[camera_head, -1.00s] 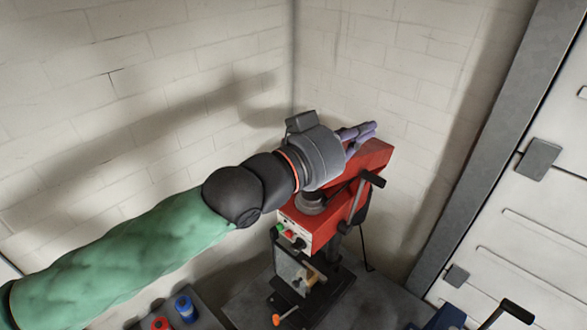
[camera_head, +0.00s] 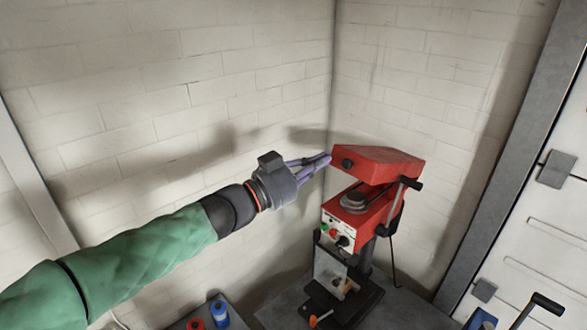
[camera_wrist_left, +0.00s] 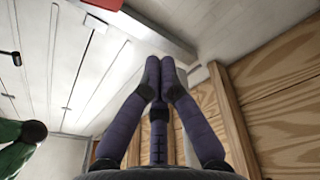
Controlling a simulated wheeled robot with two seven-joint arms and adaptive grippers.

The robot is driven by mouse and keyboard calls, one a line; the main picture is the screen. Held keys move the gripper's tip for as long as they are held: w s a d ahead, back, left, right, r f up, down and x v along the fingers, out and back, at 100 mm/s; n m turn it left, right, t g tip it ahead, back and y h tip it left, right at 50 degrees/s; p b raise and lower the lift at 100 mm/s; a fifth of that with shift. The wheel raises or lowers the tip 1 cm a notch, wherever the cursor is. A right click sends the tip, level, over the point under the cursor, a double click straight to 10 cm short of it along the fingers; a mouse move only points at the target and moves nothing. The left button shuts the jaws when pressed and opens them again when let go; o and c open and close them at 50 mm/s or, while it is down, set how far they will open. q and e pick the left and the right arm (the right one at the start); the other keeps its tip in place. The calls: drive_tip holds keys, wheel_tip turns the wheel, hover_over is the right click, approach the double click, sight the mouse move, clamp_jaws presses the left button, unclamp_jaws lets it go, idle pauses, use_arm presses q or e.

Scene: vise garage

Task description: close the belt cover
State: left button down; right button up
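The belt cover (camera_head: 378,162) is the red lid on top of the red drill press (camera_head: 372,212). It is raised, with a clear gap above the housing. A grey pulley (camera_head: 354,201) shows in the gap. My left gripper (camera_head: 326,159) is just left of the cover's near left end, at about its height in the picture. Whether it touches the cover is not clear. Its purple fingers are drawn together and hold nothing; they also show together in the left wrist view (camera_wrist_left: 160,72). My right gripper is out of view.
Brick walls stand close behind. A metal door (camera_head: 530,215) is at the right. A blue can (camera_head: 220,313) and a red can (camera_head: 195,323) stand at the lower left.

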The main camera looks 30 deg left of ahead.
use_arm(q)
drive_tip(key=w+d+f+p, duration=0.2)
drive_tip(key=w+d+f, duration=0.1)
drive_tip(key=w, duration=0.6)
drive_tip(key=shift+w, duration=0.3)
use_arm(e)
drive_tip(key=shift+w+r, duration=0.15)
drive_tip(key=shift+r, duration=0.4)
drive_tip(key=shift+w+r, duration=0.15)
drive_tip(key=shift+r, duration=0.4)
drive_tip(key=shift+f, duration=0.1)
